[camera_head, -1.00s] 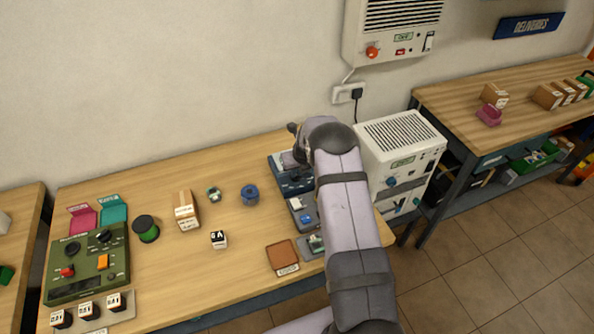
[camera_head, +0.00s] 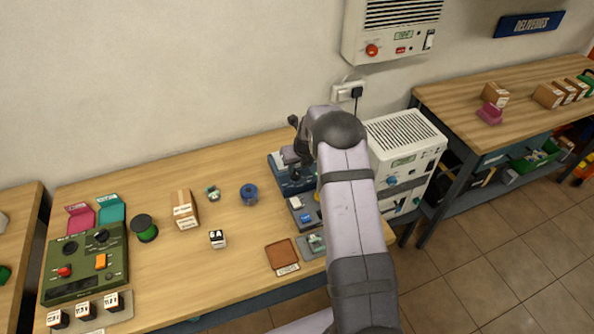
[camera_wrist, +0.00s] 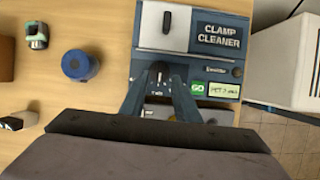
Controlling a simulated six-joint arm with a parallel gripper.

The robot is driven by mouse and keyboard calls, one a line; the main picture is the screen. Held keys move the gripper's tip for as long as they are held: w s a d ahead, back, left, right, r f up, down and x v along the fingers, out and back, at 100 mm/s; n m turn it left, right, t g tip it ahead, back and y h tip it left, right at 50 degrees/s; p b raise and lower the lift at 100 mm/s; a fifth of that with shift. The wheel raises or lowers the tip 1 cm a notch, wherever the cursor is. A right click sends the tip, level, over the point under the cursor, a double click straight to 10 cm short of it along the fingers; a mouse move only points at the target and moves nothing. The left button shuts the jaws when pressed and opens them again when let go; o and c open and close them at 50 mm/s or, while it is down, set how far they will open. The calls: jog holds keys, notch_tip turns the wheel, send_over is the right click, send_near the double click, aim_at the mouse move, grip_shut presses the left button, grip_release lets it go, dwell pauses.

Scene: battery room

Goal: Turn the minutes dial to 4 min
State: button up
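The clamp cleaner (camera_wrist: 180,60) is a dark blue unit with a pale lid panel, seen from above in the wrist view. In the head view the cleaner (camera_head: 291,186) stands near the back right of the bench, partly hidden by my arm. Its small black dial (camera_wrist: 158,74) with a light pointer mark lies just beyond my gripper's fingertips. My gripper (camera_wrist: 159,84) has its two fingers apart, one on each side of the dial; I cannot tell whether they touch it. A green GO button (camera_wrist: 198,88) and a small display (camera_wrist: 224,90) are right of the dial. The dial's setting is too small to read.
A blue spool (camera_wrist: 80,66) and a small green-and-grey item (camera_wrist: 37,35) stand left of the cleaner. A white vented unit (camera_head: 405,150) stands close on the right. Small trays and a brown mat (camera_head: 282,256) lie in front.

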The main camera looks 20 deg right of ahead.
jog(key=shift+b+v, duration=0.6)
jog(key=shift+v, duration=1.5)
jog(key=shift+f, duration=0.1)
jog(key=m+b, duration=0.5)
jog(key=m, duration=3)
jog(key=shift+d+b, duration=0.1)
jog(key=shift+b, duration=0.25)
